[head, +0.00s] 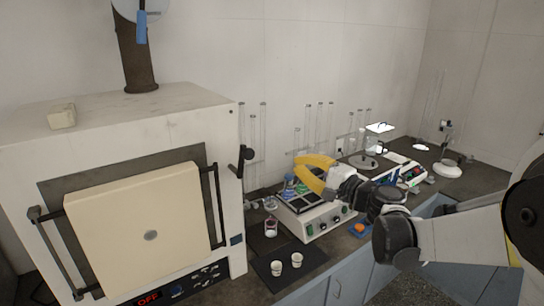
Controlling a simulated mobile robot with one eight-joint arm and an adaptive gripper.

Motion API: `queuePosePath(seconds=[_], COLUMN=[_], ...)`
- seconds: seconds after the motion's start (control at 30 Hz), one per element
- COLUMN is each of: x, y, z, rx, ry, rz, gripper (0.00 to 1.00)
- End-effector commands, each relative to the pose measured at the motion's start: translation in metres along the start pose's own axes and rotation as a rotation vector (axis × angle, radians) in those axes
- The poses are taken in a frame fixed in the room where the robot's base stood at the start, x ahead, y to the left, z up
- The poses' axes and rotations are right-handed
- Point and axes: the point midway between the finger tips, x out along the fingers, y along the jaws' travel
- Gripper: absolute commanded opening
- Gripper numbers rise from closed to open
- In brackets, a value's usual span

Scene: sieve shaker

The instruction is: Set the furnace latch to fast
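The furnace (130,122) is a large white box at the left with a cream door (140,235) on its front. The door looks closed. A black latch-like handle with a round knob (247,153) sticks out at the furnace's right front edge, beside the door frame. Its exact setting is too small to tell. My gripper (303,174), with yellow fingers, is right of the furnace, over the sieve shaker bench area and well apart from the latch. Its fingers look spread, with nothing seen between them.
A white instrument (312,220) with dark top plates stands under my gripper. Two small white cups (286,263) sit on a dark mat in front. Glass tubes stand along the wall. A flue pipe (135,55) rises from the furnace top, where a pale block (62,116) lies.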

Motion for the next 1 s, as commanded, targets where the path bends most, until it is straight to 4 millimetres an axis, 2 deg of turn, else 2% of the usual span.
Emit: queuePosePath(seconds=[0.17,0.5,0.57,0.6,0.73,1.0], x=[0.021,0.093,0.102,0.102,0.105,0.108], y=[0.0,0.0,0.0,-0.001,-0.001,0.0], z=[0.001,0.002,0.003,0.013,0.029,0.039], rx=[0.0,-0.001,-0.001,-0.001,-0.001,-0.001], ry=[-0.004,-0.004,-0.003,-0.004,-0.003,0.0], rz=[0.0,0.001,0.001,0.001,0.001,0.001], gripper=[0.0,0.0,0.0,0.0,0.0,0.0])
